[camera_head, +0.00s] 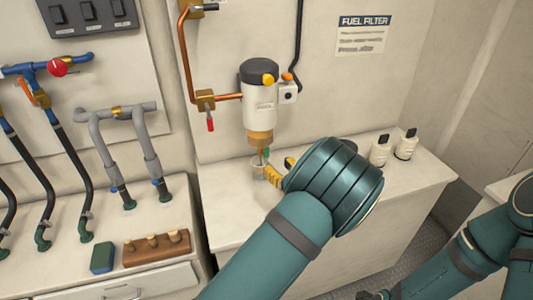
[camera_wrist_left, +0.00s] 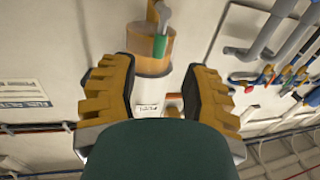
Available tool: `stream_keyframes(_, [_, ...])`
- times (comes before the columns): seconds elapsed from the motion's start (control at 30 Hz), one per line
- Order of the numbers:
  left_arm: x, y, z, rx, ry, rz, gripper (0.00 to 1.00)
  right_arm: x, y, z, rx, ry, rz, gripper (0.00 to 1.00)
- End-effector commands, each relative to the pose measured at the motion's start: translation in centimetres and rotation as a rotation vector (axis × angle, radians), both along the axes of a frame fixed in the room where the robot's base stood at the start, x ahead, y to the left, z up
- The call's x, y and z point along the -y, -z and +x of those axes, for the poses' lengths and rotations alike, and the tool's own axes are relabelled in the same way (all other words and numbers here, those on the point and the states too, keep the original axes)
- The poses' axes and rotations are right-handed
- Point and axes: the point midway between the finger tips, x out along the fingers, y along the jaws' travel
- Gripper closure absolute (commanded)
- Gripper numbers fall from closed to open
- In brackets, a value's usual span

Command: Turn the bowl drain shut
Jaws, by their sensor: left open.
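The fuel filter (camera_head: 260,92) is mounted on the wall, with a white body, a dark cap and an amber bowl (camera_head: 259,138) at its bottom. The bowl and the grey drain stem (camera_wrist_left: 164,14) also show in the left wrist view, where the filter appears upside down. A green drain handle (camera_wrist_left: 160,46) lies against the bowl there; it also shows in the head view (camera_head: 266,152). My left gripper (camera_head: 271,172) is open, its yellow fingers just below and right of the bowl. In the wrist view the handle lies beyond the fingertips, with nothing clearly gripped. My right gripper is not visible.
A small cup (camera_head: 258,168) stands under the drain on the white counter (camera_head: 225,222). Two white bottles (camera_head: 392,149) stand to the right. A copper pipe with a red-handled valve (camera_head: 210,123) is left of the filter. Hoses and a wooden plug block (camera_head: 155,248) are further left.

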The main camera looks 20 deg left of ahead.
Motion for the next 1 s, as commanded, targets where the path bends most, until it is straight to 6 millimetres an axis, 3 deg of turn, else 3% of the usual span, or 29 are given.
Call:
stream_keyframes(0.2, [-3.1, 0.1, 3.0, 0.001, -0.001, 0.0, 0.53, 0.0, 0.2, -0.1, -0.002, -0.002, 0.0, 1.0])
stream_keyframes(0.4, [-4.9, 0.1, 4.8, 0.0, 0.0, 0.0, 0.53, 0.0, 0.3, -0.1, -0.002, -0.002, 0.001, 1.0])
stream_keyframes(0.87, [-5.6, 0.0, 5.6, 0.0, 0.001, 0.0, 0.51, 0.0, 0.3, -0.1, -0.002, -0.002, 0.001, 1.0])
stream_keyframes(1.0, [-5.6, 0.0, 5.5, 0.0, 0.001, 0.0, 1.0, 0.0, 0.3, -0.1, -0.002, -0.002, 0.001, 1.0])
